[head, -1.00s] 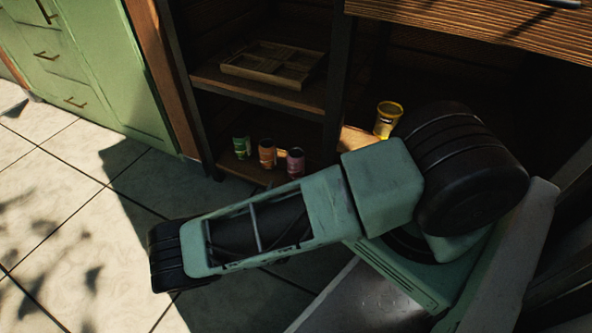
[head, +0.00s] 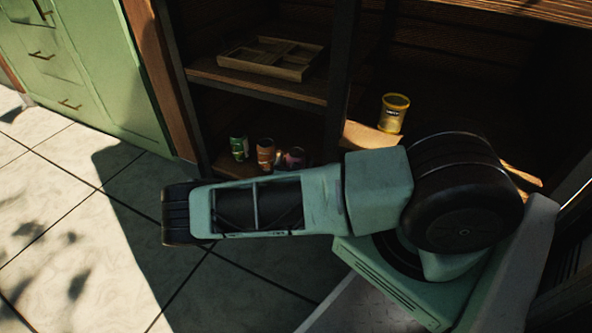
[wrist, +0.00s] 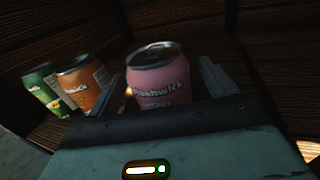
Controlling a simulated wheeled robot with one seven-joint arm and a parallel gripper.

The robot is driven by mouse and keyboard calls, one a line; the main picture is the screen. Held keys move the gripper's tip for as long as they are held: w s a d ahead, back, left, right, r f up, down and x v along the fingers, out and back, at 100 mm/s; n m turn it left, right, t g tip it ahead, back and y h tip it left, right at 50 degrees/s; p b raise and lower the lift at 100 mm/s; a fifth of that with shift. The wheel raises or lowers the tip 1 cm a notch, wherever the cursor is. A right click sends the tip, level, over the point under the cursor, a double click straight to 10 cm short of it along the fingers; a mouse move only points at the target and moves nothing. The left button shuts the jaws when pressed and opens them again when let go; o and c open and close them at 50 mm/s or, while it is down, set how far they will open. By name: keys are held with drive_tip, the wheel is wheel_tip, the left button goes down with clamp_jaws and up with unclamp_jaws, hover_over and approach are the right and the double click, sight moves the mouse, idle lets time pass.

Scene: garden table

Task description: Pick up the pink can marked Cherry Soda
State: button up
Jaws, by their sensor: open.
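The pink can (wrist: 158,82) stands in the wrist view between the two fingers of my gripper (wrist: 165,85). Its label reads something like "Pashwick", with smaller text below that I cannot read. My gripper is open, with a finger on each side of the can; I cannot tell whether either touches it. In the head view the pink can (head: 293,158) is on the lower shelf, its bottom hidden behind my arm. The gripper is not visible in the head view.
An orange can (wrist: 86,84) and a green can (wrist: 44,90) stand left of the pink can. A yellow tub (head: 393,114) stands further right. A wooden divided tray (head: 272,58) lies on the shelf above. Dark wooden walls enclose the shelf.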

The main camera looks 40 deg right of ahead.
drive_tip(key=shift+b+x, duration=0.4)
drive_tip(key=shift+x, duration=0.8)
drive_tip(key=c, duration=1.3)
